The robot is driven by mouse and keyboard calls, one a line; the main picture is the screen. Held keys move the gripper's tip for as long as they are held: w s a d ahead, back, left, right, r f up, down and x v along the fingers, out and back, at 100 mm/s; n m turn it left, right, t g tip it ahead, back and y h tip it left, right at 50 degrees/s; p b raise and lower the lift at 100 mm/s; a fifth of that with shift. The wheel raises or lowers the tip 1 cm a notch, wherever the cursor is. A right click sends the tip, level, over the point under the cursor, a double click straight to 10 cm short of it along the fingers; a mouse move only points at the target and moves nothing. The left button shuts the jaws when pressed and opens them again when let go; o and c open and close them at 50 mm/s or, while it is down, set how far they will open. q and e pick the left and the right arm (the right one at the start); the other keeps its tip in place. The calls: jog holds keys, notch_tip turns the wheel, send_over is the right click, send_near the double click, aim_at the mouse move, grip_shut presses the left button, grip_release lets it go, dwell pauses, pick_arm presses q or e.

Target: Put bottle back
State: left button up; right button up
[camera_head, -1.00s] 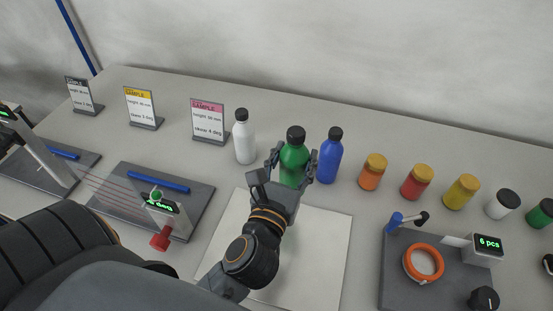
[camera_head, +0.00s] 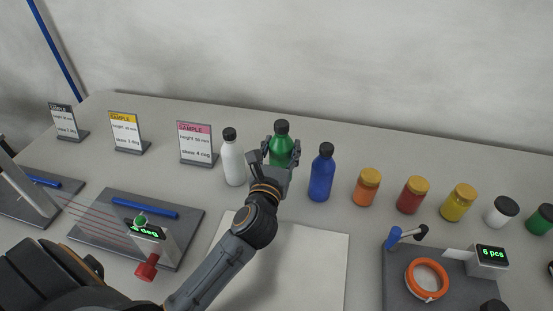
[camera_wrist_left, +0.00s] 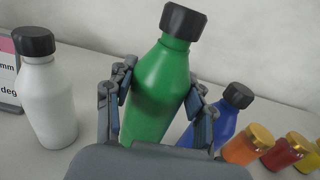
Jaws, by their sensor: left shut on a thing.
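The green bottle (camera_head: 281,146) with a black cap is held upright by my left gripper (camera_head: 279,157), whose fingers close on both its sides. In the left wrist view the green bottle (camera_wrist_left: 160,90) fills the middle, between the fingers of the left gripper (camera_wrist_left: 158,105). It is between the white bottle (camera_head: 233,162) on its left and the blue bottle (camera_head: 321,176) on its right, at the back of the table. Its base is hidden by my gripper, so I cannot tell whether it touches the table. My right gripper is not in view.
Several jars, including an orange one (camera_head: 366,188), continue the row to the right. Sample signs, one pink-topped (camera_head: 197,144), stand at left. A white sheet (camera_head: 300,260) lies in front.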

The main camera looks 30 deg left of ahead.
aim_at(276, 160)
pick_arm(q)
jog(key=shift+w+a+f, duration=0.35)
jog(key=shift+a+f, duration=0.15)
jog(key=shift+f, duration=0.25)
jog(key=f, duration=0.2)
jog(key=f+b, duration=0.1)
jog(key=f, duration=0.1)
jog(key=shift+w+a, duration=0.2)
jog(key=shift+a, duration=0.2)
jog(key=shift+f, duration=0.1)
jog(key=shift+f, duration=0.15)
jog(key=o, duration=1)
jog(key=shift+o, duration=0.2)
